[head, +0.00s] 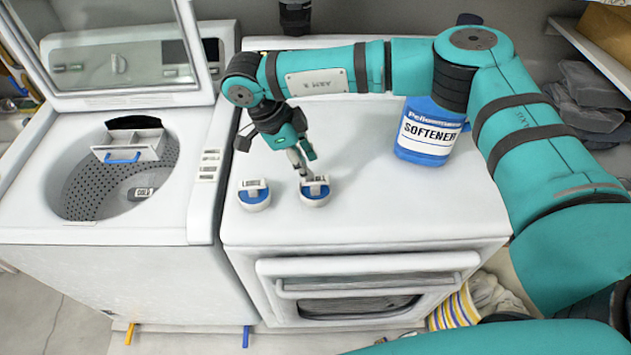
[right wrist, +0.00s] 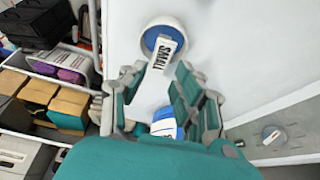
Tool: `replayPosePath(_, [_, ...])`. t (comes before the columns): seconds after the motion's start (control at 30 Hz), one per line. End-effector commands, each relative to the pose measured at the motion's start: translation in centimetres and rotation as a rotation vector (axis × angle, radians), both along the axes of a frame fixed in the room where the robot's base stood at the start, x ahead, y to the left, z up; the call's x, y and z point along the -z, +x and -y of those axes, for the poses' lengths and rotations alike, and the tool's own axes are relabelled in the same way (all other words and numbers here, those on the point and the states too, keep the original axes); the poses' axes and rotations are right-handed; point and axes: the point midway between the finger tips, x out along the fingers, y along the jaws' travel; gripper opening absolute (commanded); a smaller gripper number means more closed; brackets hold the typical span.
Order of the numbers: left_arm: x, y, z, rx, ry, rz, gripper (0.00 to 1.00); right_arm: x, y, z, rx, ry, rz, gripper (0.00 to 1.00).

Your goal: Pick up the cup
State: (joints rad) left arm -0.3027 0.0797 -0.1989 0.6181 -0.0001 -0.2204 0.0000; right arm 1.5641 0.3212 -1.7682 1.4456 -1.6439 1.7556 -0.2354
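In the right wrist view, a cup (right wrist: 164,40) with a "SMALL" handle lies just beyond the open fingertips of my right gripper (right wrist: 157,76). A second blue and white thing shows between the fingers, partly hidden. My left gripper is not in view.
A blue softener bottle (head: 426,132) stands behind the cups, under my right arm. An open washer (head: 115,235) is at the left, with a drawer and a small grey item in its drum. A shelf (head: 590,65) is at the right. The dryer's front right is clear.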

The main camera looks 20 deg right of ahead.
Motion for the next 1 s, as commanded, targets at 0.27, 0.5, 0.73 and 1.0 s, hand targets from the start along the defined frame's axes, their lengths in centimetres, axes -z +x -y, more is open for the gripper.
replayPosePath(0.27, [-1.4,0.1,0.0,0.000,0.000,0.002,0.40,1.8,-0.2,0.8,0.000,0.001,-0.003,0.31])
replayPosePath(0.5, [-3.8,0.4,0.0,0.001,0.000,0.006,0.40,5.0,-0.3,2.0,0.001,0.000,-0.003,0.31])
replayPosePath(0.73, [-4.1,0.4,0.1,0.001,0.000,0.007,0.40,6.4,-0.4,2.4,0.000,0.001,0.000,0.31])
replayPosePath(1.0, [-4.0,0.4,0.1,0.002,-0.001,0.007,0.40,6.3,-0.4,2.4,0.000,0.001,0.000,0.12])
